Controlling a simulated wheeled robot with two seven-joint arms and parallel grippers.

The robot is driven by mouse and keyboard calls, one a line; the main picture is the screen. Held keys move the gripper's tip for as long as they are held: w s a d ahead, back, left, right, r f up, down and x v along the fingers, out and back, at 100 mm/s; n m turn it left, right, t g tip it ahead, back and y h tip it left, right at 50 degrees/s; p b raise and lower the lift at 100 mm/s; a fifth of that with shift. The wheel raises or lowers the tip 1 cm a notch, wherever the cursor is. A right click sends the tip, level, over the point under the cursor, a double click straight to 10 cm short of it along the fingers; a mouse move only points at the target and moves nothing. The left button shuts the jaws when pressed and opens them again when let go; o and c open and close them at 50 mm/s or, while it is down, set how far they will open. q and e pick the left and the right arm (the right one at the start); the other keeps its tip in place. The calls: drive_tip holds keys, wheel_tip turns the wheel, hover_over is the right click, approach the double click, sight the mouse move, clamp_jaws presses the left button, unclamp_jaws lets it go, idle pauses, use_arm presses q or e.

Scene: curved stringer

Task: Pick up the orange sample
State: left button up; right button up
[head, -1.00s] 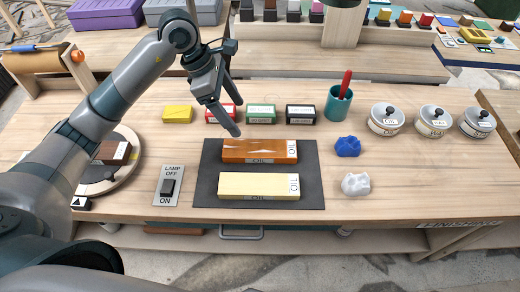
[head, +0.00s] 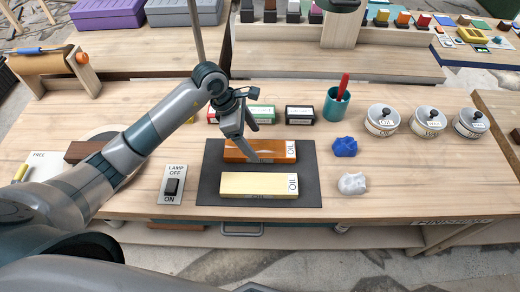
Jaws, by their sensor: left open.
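The orange sample (head: 232,152), an orange-brown wood block with a white end label reading OIL, lies flat on a dark mat (head: 208,188). A pale yellow block (head: 255,186), also marked OIL, lies in front of it on the same mat. My right gripper is not in view.
A lamp switch plate (head: 171,185) lies left of the mat. Blue (head: 344,147) and white (head: 352,183) crumpled lumps lie to its right. Small boxes (head: 300,114), a teal cup (head: 336,104) and several lidded tins (head: 381,119) stand behind. The bench front right is clear.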

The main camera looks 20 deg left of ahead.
sight(259, 149)
use_arm(q)
drive_tip(key=shift+w+d+f+p, duration=0.1)
drive_tip(key=shift+d+f+p, duration=0.1)
drive_tip(key=shift+f+p, duration=0.5)
drive_tip(key=p+x, duration=0.1)
drive_tip(key=x, duration=0.2)
drive_tip(key=shift+w+a, duration=0.1)
drive_tip(key=shift+a, duration=0.05)
drive_tip(key=shift+w+f, duration=0.1)
drive_tip(key=shift+f, duration=0.3)
drive_tip(key=shift+c, duration=0.4)
drive_tip(key=c, duration=1.3)
drive_tip(key=shift+o, duration=0.2)
drive_tip(key=shift+r, duration=0.2)
